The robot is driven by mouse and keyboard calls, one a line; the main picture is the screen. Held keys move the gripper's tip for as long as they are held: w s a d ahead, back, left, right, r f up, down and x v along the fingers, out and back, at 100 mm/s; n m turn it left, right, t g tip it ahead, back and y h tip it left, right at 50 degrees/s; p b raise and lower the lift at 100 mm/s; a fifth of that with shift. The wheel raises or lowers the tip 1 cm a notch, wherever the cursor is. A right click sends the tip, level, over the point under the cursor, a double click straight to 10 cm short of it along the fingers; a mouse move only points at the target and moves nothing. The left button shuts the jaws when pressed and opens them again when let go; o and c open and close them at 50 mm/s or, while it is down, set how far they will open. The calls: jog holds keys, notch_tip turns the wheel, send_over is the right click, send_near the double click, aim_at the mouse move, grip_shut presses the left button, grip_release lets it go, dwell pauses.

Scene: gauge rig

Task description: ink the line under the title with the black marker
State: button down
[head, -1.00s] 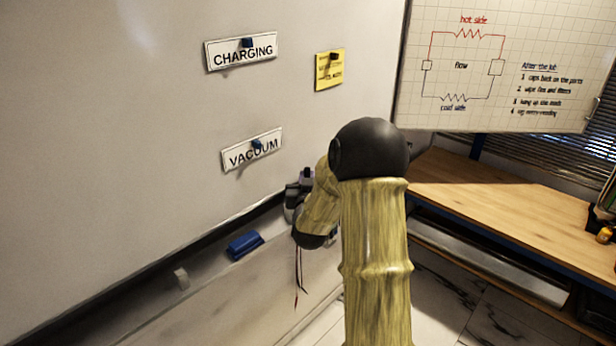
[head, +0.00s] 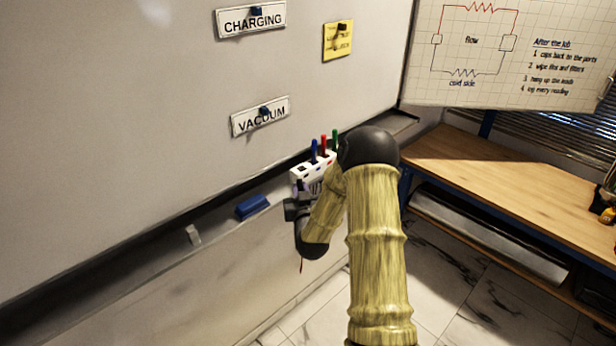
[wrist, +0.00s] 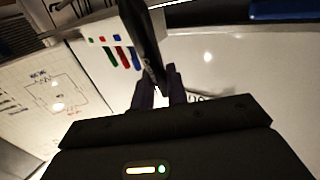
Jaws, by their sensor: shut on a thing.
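In the wrist view my gripper (wrist: 160,82) is shut on a long dark object, which looks like the black marker (wrist: 144,40). It sticks out past the fingertips toward the top edge. In the head view my gripper (head: 294,208) is small, partly hidden by my arm, and sits just below the marker holder; the marker cannot be made out there. The whiteboard (head: 120,110) fills the left. No line under a title shows clearly on it. The gridded sheet (head: 572,98) at the right has the underlined heading "After the lab" (head: 552,44).
A white holder (head: 300,174) on the board's ledge holds blue, red and green markers. A blue eraser (head: 252,207) lies left of it. The labels CHARGING (head: 252,19) and VACUUM (head: 260,117) and a yellow note (head: 338,40) hang above. A wooden bench (head: 490,180) stands right.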

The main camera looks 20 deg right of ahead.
jog(key=s+a+f+n+y, duration=0.1)
jog(key=s+a+f+y, duration=0.1)
jog(key=a+f, duration=0.4)
jog(key=s+a+f+n+y, duration=0.1)
jog(key=s+a+f, duration=0.4)
jog(key=f, duration=0.8)
jog(key=shift+a+f+n+t+y, duration=0.2)
jog(key=shift+a+n+t+y, duration=0.1)
jog(key=shift+a+y, duration=0.5)
